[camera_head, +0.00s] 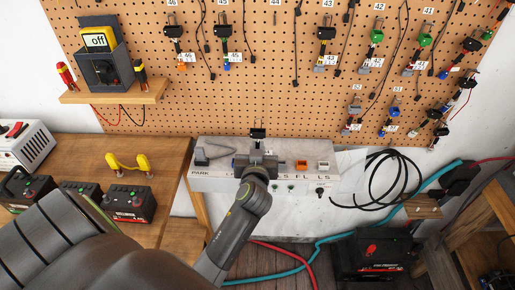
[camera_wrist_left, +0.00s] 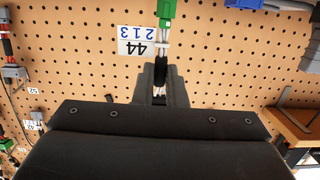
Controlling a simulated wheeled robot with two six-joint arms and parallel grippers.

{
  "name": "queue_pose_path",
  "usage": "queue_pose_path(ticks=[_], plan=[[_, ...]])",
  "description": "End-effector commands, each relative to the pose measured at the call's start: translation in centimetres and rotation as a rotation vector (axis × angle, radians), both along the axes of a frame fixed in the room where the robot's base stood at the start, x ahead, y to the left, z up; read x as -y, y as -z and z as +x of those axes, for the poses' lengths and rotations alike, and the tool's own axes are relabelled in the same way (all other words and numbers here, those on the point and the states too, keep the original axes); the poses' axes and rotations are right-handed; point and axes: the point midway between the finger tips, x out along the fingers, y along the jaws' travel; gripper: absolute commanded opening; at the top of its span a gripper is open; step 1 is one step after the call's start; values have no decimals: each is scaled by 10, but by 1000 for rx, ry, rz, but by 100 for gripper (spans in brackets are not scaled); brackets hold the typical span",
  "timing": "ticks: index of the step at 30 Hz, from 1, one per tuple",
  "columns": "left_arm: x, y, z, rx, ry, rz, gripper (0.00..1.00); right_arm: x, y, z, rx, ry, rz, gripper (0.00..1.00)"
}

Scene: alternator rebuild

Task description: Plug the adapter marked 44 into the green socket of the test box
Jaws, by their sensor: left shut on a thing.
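The adapter marked 44 is in my left gripper (camera_head: 257,150). Its black plug end (camera_head: 257,132) sticks up above the jaws in the head view. In the left wrist view the adapter (camera_wrist_left: 165,28) shows a green connector, pale wires and a white tag reading 44 and 213, with its dark lower part between the fingers of my left gripper (camera_wrist_left: 160,88). The pale test box (camera_head: 215,176) stands on the bench against the pegboard, with my gripper above its middle. Its green socket cannot be seen; my gripper and wrist cover part of the top. My right gripper is not in view.
The test box also has an orange socket (camera_head: 301,164) and a white one (camera_head: 323,166). A grey clamp-like part (camera_head: 212,152) lies at its left end. Several other adapters hang on the pegboard (camera_head: 190,105). A multimeter (camera_head: 98,55) stands on a shelf at left.

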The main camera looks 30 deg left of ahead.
Motion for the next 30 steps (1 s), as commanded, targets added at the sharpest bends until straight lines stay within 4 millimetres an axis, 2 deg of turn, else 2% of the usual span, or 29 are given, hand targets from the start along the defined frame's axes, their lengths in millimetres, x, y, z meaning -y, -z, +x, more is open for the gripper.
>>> queue_pose_path(ticks=[30], plan=[[0,6,0,1,0,0,0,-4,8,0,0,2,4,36]])
